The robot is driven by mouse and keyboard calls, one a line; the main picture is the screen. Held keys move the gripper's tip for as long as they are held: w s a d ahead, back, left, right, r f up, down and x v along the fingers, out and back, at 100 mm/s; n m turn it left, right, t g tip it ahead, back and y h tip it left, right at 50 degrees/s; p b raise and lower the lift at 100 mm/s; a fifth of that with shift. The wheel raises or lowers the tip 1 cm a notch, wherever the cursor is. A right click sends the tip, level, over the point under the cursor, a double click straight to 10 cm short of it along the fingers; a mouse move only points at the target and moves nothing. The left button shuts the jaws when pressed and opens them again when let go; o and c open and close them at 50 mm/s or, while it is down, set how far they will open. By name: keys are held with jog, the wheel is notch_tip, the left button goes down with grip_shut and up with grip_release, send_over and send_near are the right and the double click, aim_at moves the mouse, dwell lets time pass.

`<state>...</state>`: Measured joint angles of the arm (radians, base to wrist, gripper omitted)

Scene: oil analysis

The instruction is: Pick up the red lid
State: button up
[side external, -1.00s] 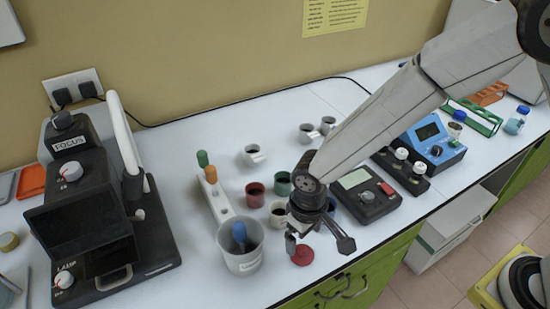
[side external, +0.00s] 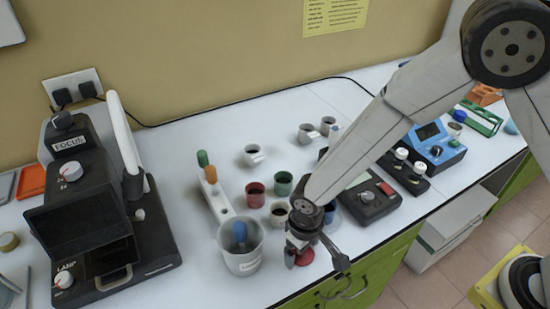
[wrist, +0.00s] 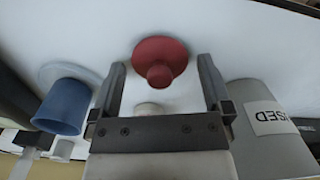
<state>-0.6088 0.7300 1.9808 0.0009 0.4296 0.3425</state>
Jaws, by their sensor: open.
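The red lid (side external: 305,258) lies flat on the white bench near its front edge, partly hidden by my gripper (side external: 303,253) in the side view. In the wrist view the red lid (wrist: 160,50) shows as a round disc with a knob, between and a little beyond the fingertips. My gripper (wrist: 161,68) is open, with one finger on each side of the lid in the picture and nothing held. In the side view it is low over the lid; whether a finger touches it cannot be told.
A beaker (side external: 240,264) with a blue-topped item stands left of my gripper; a labelled container (wrist: 268,120) is close to the right finger. A blue cup (wrist: 62,106) is at left. Red (side external: 255,195) and green (side external: 283,184) cups stand behind. A black device (side external: 368,204) is right.

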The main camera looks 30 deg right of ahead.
dwell(0.3)
jog(key=c, duration=1.1)
jog(key=shift+r, duration=0.2)
jog(key=shift+r, duration=0.85)
jog(key=shift+s+d+r, duration=1.1)
jog(key=shift+s+r, duration=0.7)
jog(key=shift+s, duration=0.25)
jog(key=shift+s+d+r, duration=1.05)
jog(key=shift+s+r, duration=0.8)
jog(key=shift+s, duration=0.25)
jog(key=shift+s+d+r, duration=1.1)
jog(key=shift+s+r, duration=0.7)
jog(key=shift+s, duration=0.25)
